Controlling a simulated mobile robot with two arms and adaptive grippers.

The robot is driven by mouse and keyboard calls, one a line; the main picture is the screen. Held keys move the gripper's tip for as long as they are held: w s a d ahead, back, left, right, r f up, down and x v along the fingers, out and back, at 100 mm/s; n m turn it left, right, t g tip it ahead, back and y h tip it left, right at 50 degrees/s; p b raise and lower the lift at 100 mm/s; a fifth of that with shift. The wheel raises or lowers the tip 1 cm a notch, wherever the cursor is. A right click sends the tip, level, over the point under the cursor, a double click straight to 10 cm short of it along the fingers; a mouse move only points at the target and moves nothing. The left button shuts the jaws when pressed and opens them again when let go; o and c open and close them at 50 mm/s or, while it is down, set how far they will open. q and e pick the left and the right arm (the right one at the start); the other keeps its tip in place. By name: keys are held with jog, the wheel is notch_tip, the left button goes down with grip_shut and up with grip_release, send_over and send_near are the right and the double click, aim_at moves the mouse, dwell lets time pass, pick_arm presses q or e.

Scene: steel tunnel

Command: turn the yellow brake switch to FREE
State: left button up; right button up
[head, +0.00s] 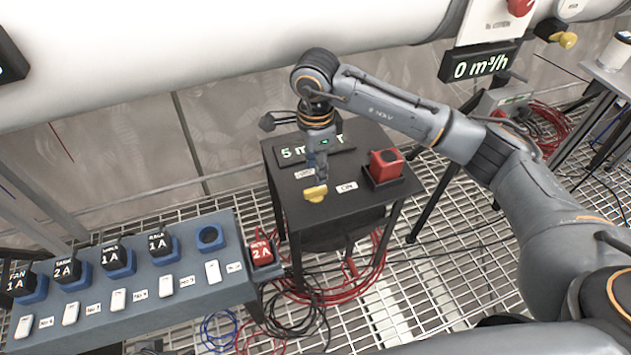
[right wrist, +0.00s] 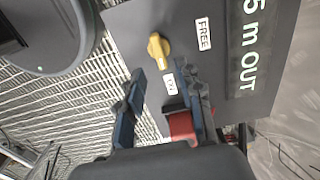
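The yellow brake switch (head: 316,193) is a small knob on top of a dark table (head: 290,205). In the right wrist view the switch (right wrist: 158,47) stands just ahead of my fingertips, with the FREE label (right wrist: 203,34) to its right. A second white label (right wrist: 170,84), hard to read, lies below the switch; the knob's long side runs roughly toward it. My right gripper (head: 320,178) points down close to the switch. In the right wrist view this gripper (right wrist: 163,80) is open, with nothing between its fingers. My left gripper is not in view.
A red block (head: 386,165) in a dark holder stands at the table's right. A display reading "5 m OUT" (right wrist: 247,48) lies beyond the switch. A grey bench (head: 190,295) with blue sockets is at left. Red and black cables (head: 330,290) lie on the grating.

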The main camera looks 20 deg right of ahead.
aim_at(316, 189)
notch_tip(316, 189, down, 6)
jog(key=shift+f+b, duration=0.1)
jog(key=shift+b, duration=0.35)
jog(key=shift+c, duration=0.4)
grip_shut()
